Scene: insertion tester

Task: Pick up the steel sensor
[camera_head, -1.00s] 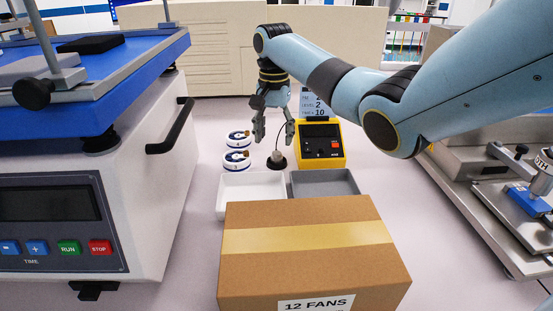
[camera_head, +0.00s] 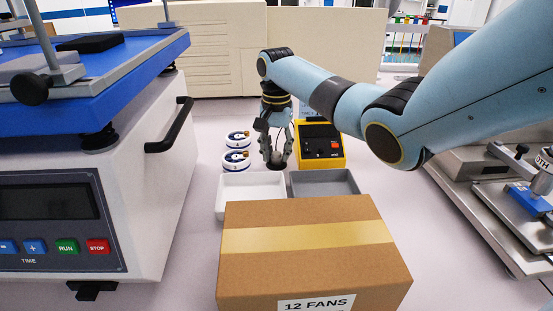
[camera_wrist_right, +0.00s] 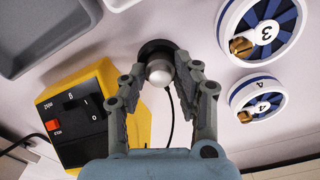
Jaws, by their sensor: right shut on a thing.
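The steel sensor (camera_wrist_right: 159,72) is a small silvery rounded piece with a thin black cable, on a round black base (camera_wrist_right: 156,47). In the head view the base (camera_head: 276,166) stands on the bench behind the trays, and the sensor is mostly hidden by the fingers. My right gripper (camera_head: 276,163) points down over it. In the right wrist view my right gripper (camera_wrist_right: 160,84) has its fingertips on both sides of the sensor, shut on it. The sensor is still at the base. My left gripper is not in view.
A yellow meter (camera_head: 321,148) stands just right of the gripper. Two white-and-blue fans (camera_head: 237,158) lie to its left. A white tray (camera_head: 223,200) and a grey tray (camera_head: 352,181) are in front, then a cardboard box (camera_head: 310,265). A large machine (camera_head: 150,200) fills the left.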

